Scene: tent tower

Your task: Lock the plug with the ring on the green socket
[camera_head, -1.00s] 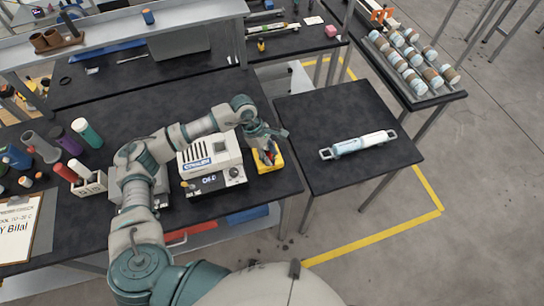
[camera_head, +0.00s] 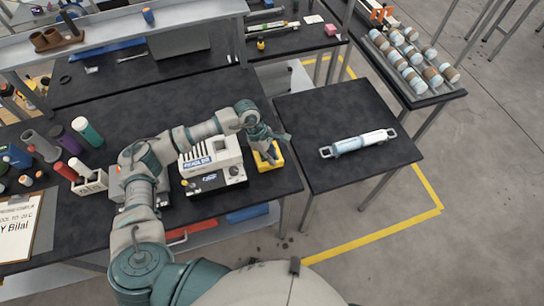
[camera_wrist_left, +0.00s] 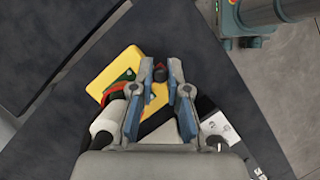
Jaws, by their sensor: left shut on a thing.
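A yellow box (camera_head: 277,158) sits at the right edge of the dark bench; it also shows in the left wrist view (camera_wrist_left: 105,72). A green patch (camera_wrist_left: 124,78), which may be the green socket, is on its top, with a red strip (camera_wrist_left: 112,92) nearby. My left gripper (camera_head: 270,143) is over the box, pointing down. In the left wrist view its fingertips (camera_wrist_left: 165,72) are around a small dark round piece (camera_wrist_left: 160,76). I cannot tell whether this is the plug or its ring. The fingers hide the contact. My right gripper is not in view.
A white device (camera_head: 212,165) stands just left of the yellow box. A separate dark table (camera_head: 345,110) to the right holds a white and light blue tube with end handles (camera_head: 358,143). Bottles and a white holder (camera_head: 90,182) stand on the left. A shelf runs above the bench.

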